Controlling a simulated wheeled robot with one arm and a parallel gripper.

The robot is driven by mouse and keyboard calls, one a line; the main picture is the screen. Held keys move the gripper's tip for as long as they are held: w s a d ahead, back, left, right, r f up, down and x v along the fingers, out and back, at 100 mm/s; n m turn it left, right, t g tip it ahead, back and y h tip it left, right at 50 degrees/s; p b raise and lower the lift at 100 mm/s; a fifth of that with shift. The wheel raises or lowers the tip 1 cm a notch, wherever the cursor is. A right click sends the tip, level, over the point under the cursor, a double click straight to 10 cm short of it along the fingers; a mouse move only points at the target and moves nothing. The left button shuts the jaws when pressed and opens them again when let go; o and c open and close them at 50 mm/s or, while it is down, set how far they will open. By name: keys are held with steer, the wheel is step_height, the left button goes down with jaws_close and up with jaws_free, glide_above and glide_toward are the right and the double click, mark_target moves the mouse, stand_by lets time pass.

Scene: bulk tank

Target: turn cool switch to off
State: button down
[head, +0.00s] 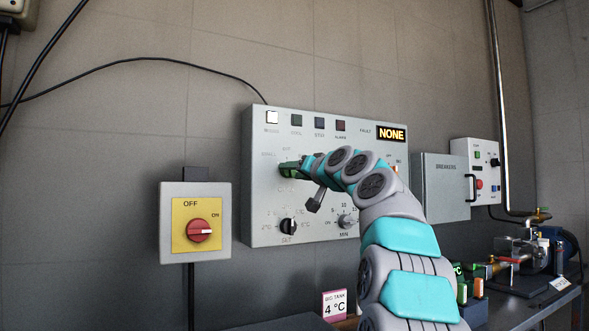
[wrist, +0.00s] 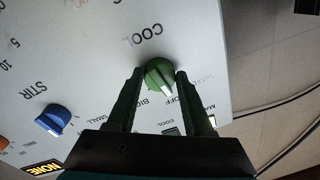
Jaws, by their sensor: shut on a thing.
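The cool switch is a green knob (wrist: 159,76) with a white pointer line, below the word COOL in the wrist view. My gripper (wrist: 157,75) is shut on the knob, with one dark green finger on each side. In the head view my gripper (head: 289,168) reaches the left part of the grey control panel (head: 258,215) and mostly hides the knob.
A blue stir knob (wrist: 52,119) is nearby in the wrist view. In the head view, a black knob (head: 287,226) and a grey timer knob (head: 347,221) sit lower on the panel. A red rotary switch (head: 200,231) on a yellow plate stands left. The breaker box (head: 440,190) is right.

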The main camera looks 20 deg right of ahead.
steer(key=shift+r+m+p, duration=0.1)
steer(key=shift+m+p, duration=0.4)
steer(key=shift+m, duration=0.5)
steer(key=shift+c, duration=1.5)
jaws_free()
steer(key=shift+s, duration=0.1)
steer(key=s+b, duration=0.1)
steer(key=s, duration=0.6)
steer(key=shift+s+d+f, duration=0.25)
steer(key=shift+d+f, duration=0.05)
